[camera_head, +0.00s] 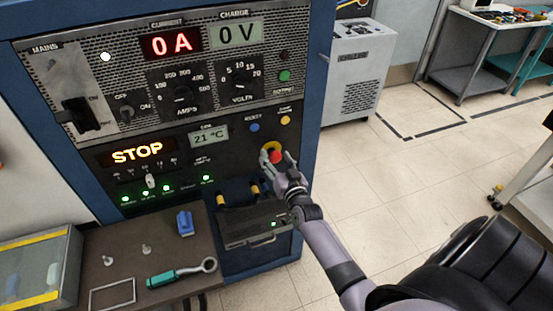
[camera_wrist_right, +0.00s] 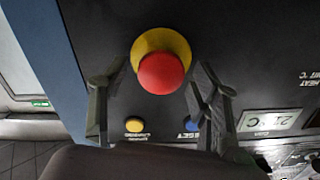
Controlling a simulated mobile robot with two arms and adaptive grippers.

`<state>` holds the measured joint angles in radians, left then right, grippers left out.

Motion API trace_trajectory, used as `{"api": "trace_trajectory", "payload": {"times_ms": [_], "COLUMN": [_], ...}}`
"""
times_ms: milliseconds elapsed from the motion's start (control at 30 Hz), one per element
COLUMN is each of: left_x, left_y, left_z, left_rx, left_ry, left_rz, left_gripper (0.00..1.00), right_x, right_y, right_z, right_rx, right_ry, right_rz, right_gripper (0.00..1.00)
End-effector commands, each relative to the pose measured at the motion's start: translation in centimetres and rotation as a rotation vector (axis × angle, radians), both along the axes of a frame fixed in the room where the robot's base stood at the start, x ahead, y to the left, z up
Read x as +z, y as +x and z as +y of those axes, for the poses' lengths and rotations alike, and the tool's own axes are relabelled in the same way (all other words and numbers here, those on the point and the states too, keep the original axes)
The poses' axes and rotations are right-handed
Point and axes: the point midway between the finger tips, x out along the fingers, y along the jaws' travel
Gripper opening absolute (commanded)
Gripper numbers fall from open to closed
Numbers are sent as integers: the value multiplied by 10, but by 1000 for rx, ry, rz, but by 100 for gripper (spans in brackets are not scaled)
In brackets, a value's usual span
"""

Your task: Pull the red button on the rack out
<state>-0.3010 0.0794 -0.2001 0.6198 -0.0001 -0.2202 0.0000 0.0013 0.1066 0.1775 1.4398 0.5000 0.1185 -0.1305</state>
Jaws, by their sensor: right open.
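The red button (camera_head: 275,156) with its yellow collar sits on the lower right of the rack's black front panel (camera_head: 237,157). In the right wrist view the red button (camera_wrist_right: 165,74) stands out from its yellow collar (camera_wrist_right: 147,42). My right gripper (camera_head: 277,160) is open at the button. In the wrist view its fingers (camera_wrist_right: 155,95) stand on both sides of the button, with a gap on each side. Whether a finger touches the button cannot be told. My left gripper is not in view.
A blue button (camera_head: 255,127) and a yellow button (camera_head: 285,120) lie close above the red one. A shelf (camera_head: 120,255) with a green-handled tool (camera_head: 180,272) and a blue block (camera_head: 185,223) is at lower left. A grey cabinet (camera_head: 352,70) stands behind. Tiled floor is open at right.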

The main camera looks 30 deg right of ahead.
Motion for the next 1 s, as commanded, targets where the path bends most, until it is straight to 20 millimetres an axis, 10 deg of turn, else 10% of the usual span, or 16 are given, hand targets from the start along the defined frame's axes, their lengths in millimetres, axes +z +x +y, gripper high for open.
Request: {"api": "trace_trajectory", "payload": {"times_ms": [267,1000], "left_x": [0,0], "left_y": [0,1], "left_z": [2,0], "left_rx": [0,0], "left_ry": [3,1], "left_rz": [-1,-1], "left_gripper": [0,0], "right_x": [-1,0], "right_y": [-5,-116], "right_z": [1,28], "right_rx": [0,0], "right_ry": [0,1], "right_rz": [1,1], "right_gripper": [57,57]}}
